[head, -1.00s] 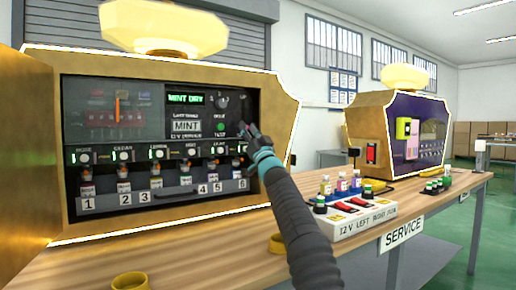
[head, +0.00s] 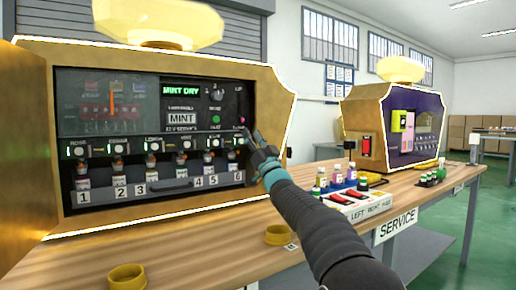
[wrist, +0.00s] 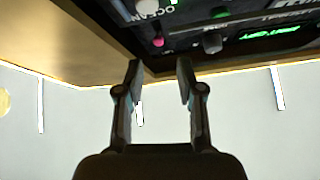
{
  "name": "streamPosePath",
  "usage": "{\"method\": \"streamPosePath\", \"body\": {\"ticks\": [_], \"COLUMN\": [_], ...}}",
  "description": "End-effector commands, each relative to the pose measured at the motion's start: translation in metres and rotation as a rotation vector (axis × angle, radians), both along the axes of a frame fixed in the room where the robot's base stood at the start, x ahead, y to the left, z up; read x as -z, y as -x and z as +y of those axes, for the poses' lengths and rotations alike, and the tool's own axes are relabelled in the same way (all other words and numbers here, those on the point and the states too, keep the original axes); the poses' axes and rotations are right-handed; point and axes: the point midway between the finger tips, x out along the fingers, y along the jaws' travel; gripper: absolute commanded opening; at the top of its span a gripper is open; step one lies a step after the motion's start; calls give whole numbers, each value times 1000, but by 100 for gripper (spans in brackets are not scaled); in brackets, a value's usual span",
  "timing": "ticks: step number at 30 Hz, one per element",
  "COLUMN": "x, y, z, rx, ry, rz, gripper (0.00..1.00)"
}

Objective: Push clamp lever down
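The open gold vending cabinet (head: 277,80) stands at the left with its dark inner panel facing me. A small pink-tipped part (head: 242,121), probably the clamp lever, sits at the panel's right side below an "UP" label. Its pink end also shows in the wrist view (wrist: 157,41), just beyond my fingertips. My gripper (head: 256,137) is in front of the cabinet's right edge, a little right of and below the pink tip. In the wrist view my gripper (wrist: 160,66) has its two fingers apart with nothing between them. I cannot tell whether a finger touches the pink part.
The panel has a "MINT DRY" display (head: 181,90) and a row of numbered bottles below. Yellow rings (head: 127,276) lie on the wooden table (head: 200,245). A white switch box (head: 362,207) and small bottles stand at the right, before a second, purple machine (head: 412,125).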

Motion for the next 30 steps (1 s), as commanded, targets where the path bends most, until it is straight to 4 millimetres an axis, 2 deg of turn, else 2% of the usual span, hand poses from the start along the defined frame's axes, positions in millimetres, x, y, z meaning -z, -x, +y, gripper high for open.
{"method": "streamPosePath", "body": {"ticks": [9,15,26,30], "x": [22,27,27,20], "y": [21,27,28,41], "z": [-15,-19,-19,-15], "rx": [1,-1,-2,-41], "ry": [0,-1,1,28], "rz": [1,0,0,11], "gripper": [37,37,37,37]}}
